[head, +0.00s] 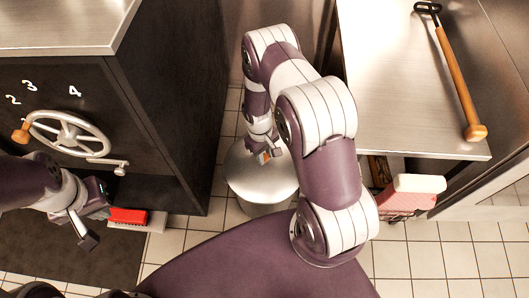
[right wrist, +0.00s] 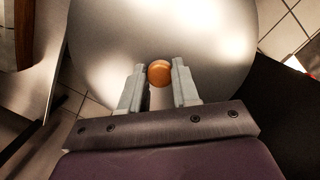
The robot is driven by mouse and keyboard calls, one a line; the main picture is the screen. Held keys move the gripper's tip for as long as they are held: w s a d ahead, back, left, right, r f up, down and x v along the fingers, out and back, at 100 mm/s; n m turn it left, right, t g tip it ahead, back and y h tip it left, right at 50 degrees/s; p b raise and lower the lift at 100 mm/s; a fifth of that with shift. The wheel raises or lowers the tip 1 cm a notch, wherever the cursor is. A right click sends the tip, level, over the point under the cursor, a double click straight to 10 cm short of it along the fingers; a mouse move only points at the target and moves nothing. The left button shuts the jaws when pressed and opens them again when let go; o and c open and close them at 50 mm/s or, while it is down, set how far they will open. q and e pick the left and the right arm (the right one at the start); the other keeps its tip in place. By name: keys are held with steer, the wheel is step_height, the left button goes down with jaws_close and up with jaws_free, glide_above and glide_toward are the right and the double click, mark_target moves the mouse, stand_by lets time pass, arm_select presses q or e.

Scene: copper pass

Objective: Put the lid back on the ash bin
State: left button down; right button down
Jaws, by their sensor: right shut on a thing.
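The ash bin's lid (head: 250,184) is a round grey metal disc with an orange-brown knob (right wrist: 159,73). My right gripper (head: 266,155) reaches down over it from above and is shut on the knob. In the right wrist view the knob sits between the fingertips and the lid fills the space behind. The ash bin (head: 264,210) shows only as a strip of grey wall under the lid's near edge; its rim is hidden. I cannot tell whether the lid rests on the rim or hangs just above it. My left gripper (head: 98,220) is open and empty at the left.
A dark oven front with a handwheel (head: 68,134) stands at the left. A red brush (head: 128,215) lies near my left gripper. A steel counter (head: 400,90) at the right bears a wooden-handled tool (head: 455,75). A pink-and-white item (head: 408,194) sits beneath its edge. Tiled floor lies between.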

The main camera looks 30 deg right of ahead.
steer(key=shift+c, duration=1.3)
jaws_free()
step_height(320, 180, up, 7)
steer(key=p, duration=0.6)
steer(key=shift+r+p, duration=0.1)
steer(key=shift+p, duration=0.25)
jaws_close()
